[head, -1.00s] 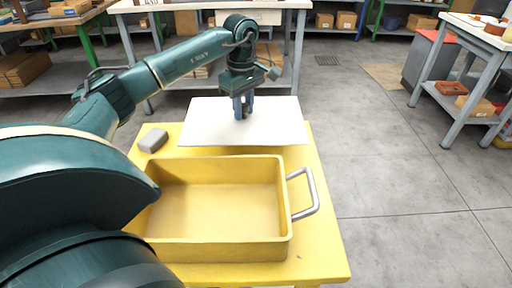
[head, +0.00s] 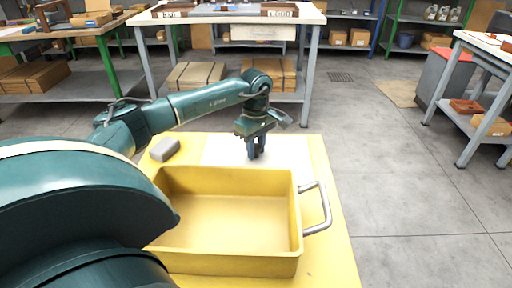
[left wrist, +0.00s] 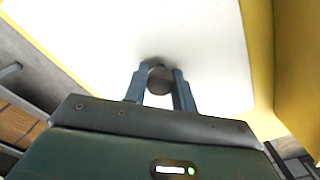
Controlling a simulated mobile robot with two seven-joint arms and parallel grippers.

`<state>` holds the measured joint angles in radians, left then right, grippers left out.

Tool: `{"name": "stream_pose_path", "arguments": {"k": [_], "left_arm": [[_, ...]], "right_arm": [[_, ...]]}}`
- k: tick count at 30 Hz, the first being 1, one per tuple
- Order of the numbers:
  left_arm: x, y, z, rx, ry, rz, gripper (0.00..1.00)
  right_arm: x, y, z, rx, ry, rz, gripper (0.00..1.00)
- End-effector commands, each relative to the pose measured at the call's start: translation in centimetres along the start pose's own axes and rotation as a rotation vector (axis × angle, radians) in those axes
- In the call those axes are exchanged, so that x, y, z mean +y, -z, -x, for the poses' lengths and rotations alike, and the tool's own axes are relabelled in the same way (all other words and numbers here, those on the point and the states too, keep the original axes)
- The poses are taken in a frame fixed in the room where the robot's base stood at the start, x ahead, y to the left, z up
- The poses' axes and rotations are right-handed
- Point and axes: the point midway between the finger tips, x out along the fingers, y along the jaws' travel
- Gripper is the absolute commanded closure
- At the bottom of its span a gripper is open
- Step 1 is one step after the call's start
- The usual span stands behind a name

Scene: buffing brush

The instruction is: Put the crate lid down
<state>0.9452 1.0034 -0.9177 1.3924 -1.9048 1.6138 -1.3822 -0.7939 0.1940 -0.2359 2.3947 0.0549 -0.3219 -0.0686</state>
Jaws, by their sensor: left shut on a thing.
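The crate lid (head: 285,150) is a flat white panel. In the head view it lies at or just above the yellow table top, behind the crate; I cannot tell whether it rests there fully. My left gripper (head: 256,153) is over the lid and shut on its round dark knob, which shows between the fingers in the left wrist view (left wrist: 160,80). The yellow crate (head: 226,263) is open and empty, with a metal handle at its right side. My right gripper is not in view.
A grey block (head: 165,150) sits on the yellow table (head: 335,255) left of the lid. A grey workbench (head: 308,60) with boxes stands behind. Another bench (head: 470,75) stands at the right. The floor between is clear.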

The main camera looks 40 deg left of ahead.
Motion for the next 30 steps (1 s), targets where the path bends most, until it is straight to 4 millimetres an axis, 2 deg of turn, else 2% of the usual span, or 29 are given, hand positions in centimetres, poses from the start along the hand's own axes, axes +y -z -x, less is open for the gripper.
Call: {"name": "stream_pose_path", "arguments": {"k": [1,2,9,16,20,23,30], "left_arm": [[0.0,0.0,-0.2,0.0,0.0,0.0,1.0],[0.0,0.0,-0.3,0.0,0.0,0.0,0.73],[0.0,0.0,-0.2,0.0,0.001,0.0,0.53],[0.0,0.0,-0.2,0.0,0.0,0.0,0.52],[0.0,0.0,0.6,0.0,-0.002,0.0,0.52],[0.1,0.0,2.1,0.0,-0.004,0.0,0.52],[0.1,0.0,7.5,0.0,-0.005,-0.001,0.52]], "right_arm": [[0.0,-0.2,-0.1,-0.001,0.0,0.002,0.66],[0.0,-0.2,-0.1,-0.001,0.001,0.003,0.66],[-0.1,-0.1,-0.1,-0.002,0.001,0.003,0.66],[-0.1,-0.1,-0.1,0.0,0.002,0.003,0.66],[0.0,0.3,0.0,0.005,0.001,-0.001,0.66],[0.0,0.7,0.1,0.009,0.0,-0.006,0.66],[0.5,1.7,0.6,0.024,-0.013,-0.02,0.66]]}}
